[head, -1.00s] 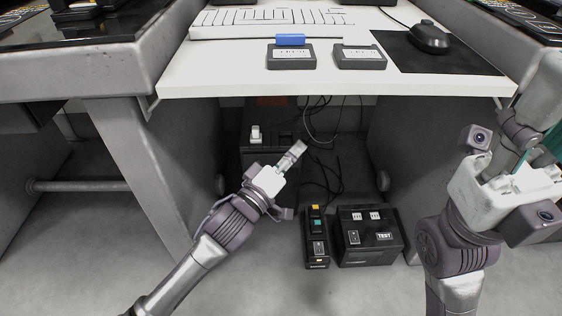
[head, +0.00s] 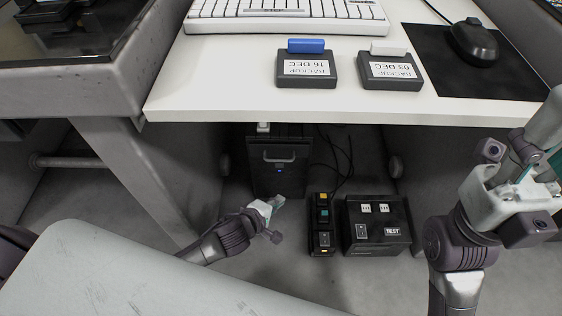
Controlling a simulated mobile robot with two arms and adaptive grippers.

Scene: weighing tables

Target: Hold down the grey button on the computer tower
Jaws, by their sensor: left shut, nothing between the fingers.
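The computer tower (head: 288,180) is a dark upright box under the desk, with a pale handle and a small lit blue light on its front. I cannot make out a grey button for certain at this size. My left gripper (head: 277,202) is shut and empty, its tip low in front of the tower's lower front. I cannot tell whether it touches the tower. My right gripper (head: 520,188) is at the right, in front of the desk; its fingers do not show clearly.
The white desk (head: 210,90) overhangs the tower and bears a keyboard (head: 290,14), two backup drives (head: 306,69) (head: 391,71) and a mouse (head: 471,42) on a black mat. A narrow switch box (head: 322,222) and a TEST box (head: 375,228) stand on the floor right of my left gripper. Cables hang behind.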

